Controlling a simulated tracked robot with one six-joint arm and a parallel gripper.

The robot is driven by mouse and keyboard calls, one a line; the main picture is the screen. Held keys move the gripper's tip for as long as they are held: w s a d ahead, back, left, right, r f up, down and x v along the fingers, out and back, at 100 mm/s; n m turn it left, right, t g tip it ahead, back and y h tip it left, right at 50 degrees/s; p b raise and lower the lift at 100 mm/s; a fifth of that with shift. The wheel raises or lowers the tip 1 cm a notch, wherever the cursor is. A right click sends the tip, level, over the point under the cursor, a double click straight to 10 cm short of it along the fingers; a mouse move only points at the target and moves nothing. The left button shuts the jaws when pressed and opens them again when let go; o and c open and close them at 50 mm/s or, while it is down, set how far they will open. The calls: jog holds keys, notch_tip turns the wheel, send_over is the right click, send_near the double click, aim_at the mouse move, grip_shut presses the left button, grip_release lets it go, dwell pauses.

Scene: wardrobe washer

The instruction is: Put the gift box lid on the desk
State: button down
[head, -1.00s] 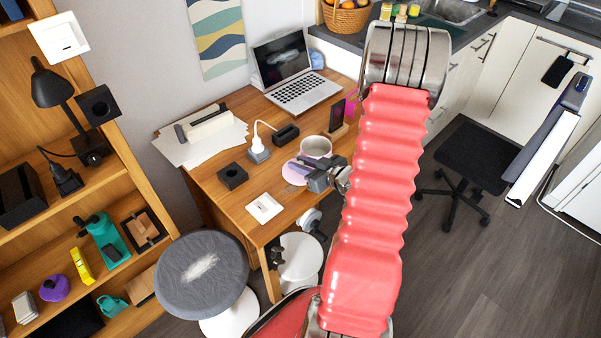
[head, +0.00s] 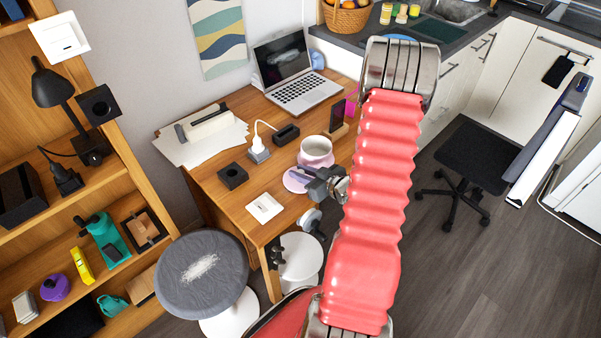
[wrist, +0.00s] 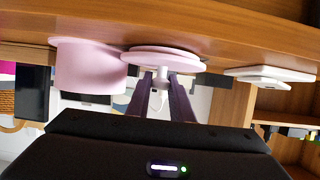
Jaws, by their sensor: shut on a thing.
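The gift box lid (head: 295,181) is a pale pink round disc near the desk's front edge. In the wrist view, which is upside down, the lid (wrist: 163,57) shows a small knob between my finger tips. My gripper (head: 309,178) is shut on this knob; its dark fingers (wrist: 163,85) also show in the wrist view. The lid lies very close to the desk top (head: 215,185); I cannot tell whether it touches. The open pink gift box (head: 316,160) stands on the desk just behind the lid, and it shows in the wrist view (wrist: 88,68).
A white switch plate (head: 264,208) and a black square block (head: 232,176) lie left of the lid. A white plug in a socket (head: 258,153), a black holder (head: 286,134) and a laptop (head: 295,80) are farther back. A grey stool (head: 200,285) stands in front.

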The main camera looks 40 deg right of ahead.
jog(key=c, duration=1.6)
grip_release()
jog(key=shift+f, duration=0.1)
jog(key=shift+o, duration=0.2)
jog(key=v, duration=1.2)
jog(key=shift+w+r, duration=0.1)
jog(key=shift+r, duration=0.1)
